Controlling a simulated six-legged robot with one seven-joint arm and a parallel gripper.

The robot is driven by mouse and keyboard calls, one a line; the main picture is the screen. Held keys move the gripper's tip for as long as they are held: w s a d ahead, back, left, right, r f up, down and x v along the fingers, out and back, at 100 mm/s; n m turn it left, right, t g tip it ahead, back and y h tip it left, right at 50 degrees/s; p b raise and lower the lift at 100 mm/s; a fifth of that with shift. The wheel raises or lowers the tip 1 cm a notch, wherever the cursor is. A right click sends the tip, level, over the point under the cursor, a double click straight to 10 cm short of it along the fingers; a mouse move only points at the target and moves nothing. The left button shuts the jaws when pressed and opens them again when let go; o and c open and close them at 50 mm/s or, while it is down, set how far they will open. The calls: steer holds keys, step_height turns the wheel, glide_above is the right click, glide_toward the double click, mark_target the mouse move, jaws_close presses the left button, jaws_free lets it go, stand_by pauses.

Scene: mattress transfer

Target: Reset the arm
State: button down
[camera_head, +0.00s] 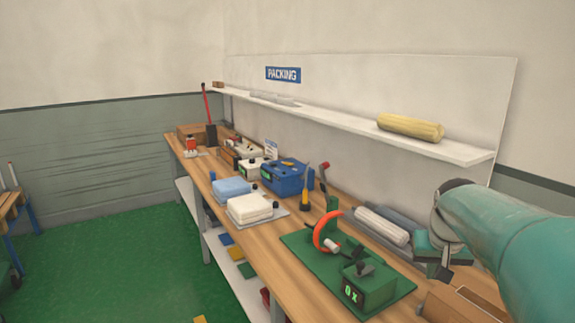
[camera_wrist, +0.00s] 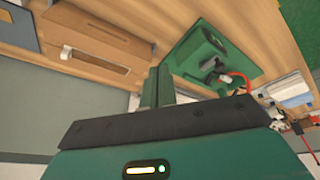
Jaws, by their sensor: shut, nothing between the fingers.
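My arm, teal, reaches in from the right edge in the head view, over the near right end of the workbench (camera_head: 262,228). My gripper (camera_head: 440,272) hangs at its end, low and partly hidden by the arm. In the wrist view my gripper (camera_wrist: 158,86) shows two green fingers side by side, shut and empty. Beyond them lies the bench top with a green machine on a green base (camera_wrist: 205,50) and a brown cardboard box (camera_wrist: 95,52). I see no contact between the fingers and either one.
The green machine (camera_head: 368,286) with a red ring stands left of my gripper. A cardboard box (camera_head: 465,303) sits below the arm. Rolls (camera_head: 382,225) lie behind. A wall shelf (camera_head: 350,122) holds a yellow roll (camera_head: 410,127).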

steer(key=s+a+f+n+t+y, duration=0.1)
steer(key=s+a+f+n+t, duration=0.1)
steer(key=s+a, duration=1.6)
steer(key=shift+a+f+n+y, duration=0.15)
steer(key=shift+f+n+y, duration=0.15)
steer(key=shift+n, duration=0.4)
